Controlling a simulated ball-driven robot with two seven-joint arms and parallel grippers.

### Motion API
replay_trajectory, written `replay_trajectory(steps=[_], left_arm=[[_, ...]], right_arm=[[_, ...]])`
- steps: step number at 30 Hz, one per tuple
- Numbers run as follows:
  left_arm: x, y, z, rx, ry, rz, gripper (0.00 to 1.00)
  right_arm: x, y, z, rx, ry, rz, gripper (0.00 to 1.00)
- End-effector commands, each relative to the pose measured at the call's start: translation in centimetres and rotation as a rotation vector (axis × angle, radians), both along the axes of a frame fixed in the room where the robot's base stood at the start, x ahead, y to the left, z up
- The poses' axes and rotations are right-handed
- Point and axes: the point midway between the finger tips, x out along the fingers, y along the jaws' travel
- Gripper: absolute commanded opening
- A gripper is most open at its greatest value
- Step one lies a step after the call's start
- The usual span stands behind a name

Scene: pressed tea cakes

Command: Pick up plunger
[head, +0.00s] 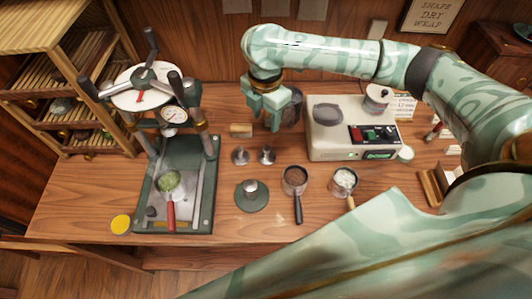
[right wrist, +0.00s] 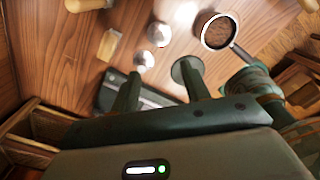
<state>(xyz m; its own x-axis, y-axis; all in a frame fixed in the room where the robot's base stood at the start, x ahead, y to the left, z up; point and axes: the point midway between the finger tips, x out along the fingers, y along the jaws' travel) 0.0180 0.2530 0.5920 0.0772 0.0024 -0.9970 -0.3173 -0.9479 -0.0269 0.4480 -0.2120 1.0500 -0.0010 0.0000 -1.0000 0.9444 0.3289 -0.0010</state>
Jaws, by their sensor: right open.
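No part is labelled as the plunger, so I cannot tell for sure which one it is. Two small silvery knobbed pieces stand side by side on the table, a left one (head: 240,156) and a right one (head: 267,155). Another silvery knob (head: 250,188) stands on a dark green round pad (head: 248,204). My right gripper (head: 266,112) is open and empty above the table, behind the two pieces. In the right wrist view its fingers (right wrist: 160,70) are apart, with the two silvery pieces (right wrist: 158,34) (right wrist: 144,60) beyond them. My left gripper is not in view.
A green press (head: 205,185) with a gauge stands left, with a red-handled pan of green leaves (head: 169,182). A cream machine (head: 330,140) stands right of my gripper. Two handled cups, brown-filled (head: 295,176) and white-filled (head: 344,180), stand in front. A wooden block (head: 241,131) lies behind.

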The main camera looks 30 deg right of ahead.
Motion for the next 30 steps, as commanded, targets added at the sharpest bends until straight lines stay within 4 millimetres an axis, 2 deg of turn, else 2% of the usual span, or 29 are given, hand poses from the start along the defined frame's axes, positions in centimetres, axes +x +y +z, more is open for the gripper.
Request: replay_trajectory(steps=[9,12,20,27,30], left_arm=[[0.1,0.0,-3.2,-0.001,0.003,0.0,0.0],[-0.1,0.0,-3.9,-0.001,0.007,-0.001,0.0],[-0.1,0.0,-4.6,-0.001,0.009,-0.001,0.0],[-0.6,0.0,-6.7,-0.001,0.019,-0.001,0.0],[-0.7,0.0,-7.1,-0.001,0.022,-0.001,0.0]], right_arm=[[-0.1,0.0,-7.7,0.001,0.007,-0.001,0.47],[-0.1,0.0,-9.6,0.002,0.005,-0.001,0.47],[0.0,-0.1,-11.5,0.001,0.001,0.0,0.47],[0.3,-0.6,-15.3,0.001,0.004,0.0,0.47],[0.3,-0.6,-16.3,0.0,0.001,0.001,0.47]])
